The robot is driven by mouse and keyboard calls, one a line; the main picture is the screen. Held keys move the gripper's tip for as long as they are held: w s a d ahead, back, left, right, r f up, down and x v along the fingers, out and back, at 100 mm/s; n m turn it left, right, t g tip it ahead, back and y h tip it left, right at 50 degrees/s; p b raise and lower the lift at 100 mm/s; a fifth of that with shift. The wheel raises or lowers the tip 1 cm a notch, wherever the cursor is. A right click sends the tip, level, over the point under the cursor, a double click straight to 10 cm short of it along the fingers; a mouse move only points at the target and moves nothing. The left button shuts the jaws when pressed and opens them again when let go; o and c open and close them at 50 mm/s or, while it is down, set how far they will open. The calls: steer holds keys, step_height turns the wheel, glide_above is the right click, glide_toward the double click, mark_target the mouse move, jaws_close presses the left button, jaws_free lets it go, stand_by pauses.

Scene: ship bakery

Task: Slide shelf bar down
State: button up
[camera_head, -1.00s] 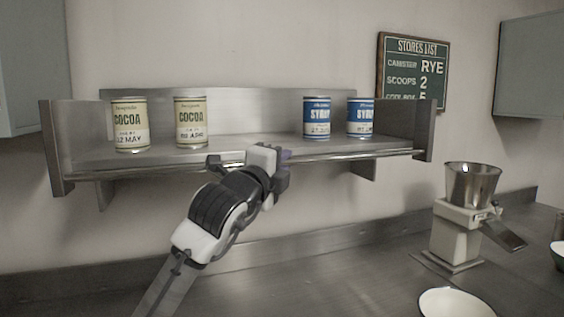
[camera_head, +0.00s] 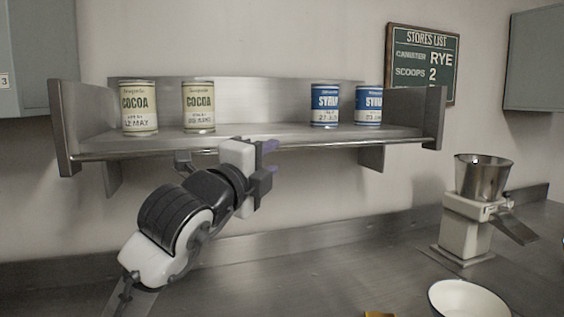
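The shelf bar (camera_head: 340,146) is a thin metal rod along the front edge of the steel wall shelf (camera_head: 290,131), spanning between its two end plates. It sits at the front lip, at about the height of the shelf board. My gripper (camera_head: 268,164) is just in front of and slightly below the bar, left of the shelf's middle. Its purple-tipped fingers look apart, with nothing seen between them. The upper finger overlaps the bar in the picture; I cannot tell whether it touches. My wrist hides a short stretch of the bar.
Two cocoa cans (camera_head: 138,107) stand on the shelf's left and two blue syrup cans (camera_head: 325,104) on its right. A grinder (camera_head: 468,226) and a white bowl (camera_head: 466,300) stand on the counter at right. A yellow object (camera_head: 380,314) shows at the bottom edge.

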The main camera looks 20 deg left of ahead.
steer(key=b+v, duration=0.1)
steer(key=v, duration=0.3)
steer(key=shift+s+a, duration=0.1)
steer(key=shift+s, duration=0.3)
